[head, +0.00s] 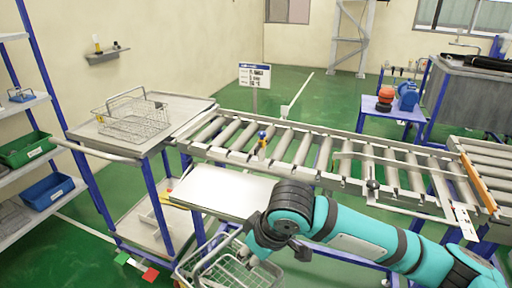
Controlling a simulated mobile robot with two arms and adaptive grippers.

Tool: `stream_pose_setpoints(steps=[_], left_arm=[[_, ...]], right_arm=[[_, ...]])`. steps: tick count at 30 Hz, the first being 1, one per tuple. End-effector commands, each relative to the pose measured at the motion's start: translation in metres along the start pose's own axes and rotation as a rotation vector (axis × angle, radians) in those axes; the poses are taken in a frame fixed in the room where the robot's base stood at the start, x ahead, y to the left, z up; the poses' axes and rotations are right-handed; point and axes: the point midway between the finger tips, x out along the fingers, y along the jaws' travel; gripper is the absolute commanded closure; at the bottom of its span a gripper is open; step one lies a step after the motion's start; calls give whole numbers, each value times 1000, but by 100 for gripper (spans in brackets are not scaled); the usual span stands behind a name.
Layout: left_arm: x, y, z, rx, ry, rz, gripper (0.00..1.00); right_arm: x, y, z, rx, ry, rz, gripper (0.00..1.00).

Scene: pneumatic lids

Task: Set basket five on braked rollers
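A wire basket (132,122) with a raised handle stands on the metal-topped cart at the left. A second wire basket (228,274) is low at the bottom centre, partly cut off by the frame and partly covered by my arm. No number is readable on either basket. My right gripper (272,248) is pointed down at the right side of this lower basket, by its handle. Its dark fingers are partly hidden, so I cannot tell whether they close on the handle. My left gripper is out of view.
A pale flat plate (222,187) lies in front of the conveyor. A blue-framed shelf (28,150) with bins stands left.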

Motion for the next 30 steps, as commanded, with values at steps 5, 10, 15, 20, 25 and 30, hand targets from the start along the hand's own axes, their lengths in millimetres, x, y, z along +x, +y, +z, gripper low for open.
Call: stream_pose_setpoints(steps=[5, 10, 15, 20, 25, 30], left_arm=[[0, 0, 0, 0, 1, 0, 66], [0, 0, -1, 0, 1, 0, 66], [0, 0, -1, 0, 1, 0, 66], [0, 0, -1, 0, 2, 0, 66], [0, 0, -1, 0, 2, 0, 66], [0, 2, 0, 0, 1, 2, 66]], right_arm=[[-11, 31, 28, 158, -12, 56, 100], [-36, 78, 80, 446, -22, 168, 100], [-63, 111, 124, 688, -11, 278, 100], [-74, 121, 144, 794, -2, 327, 100], [-77, 123, 146, 810, 2, 335, 100], [-77, 124, 145, 808, 2, 335, 100]])
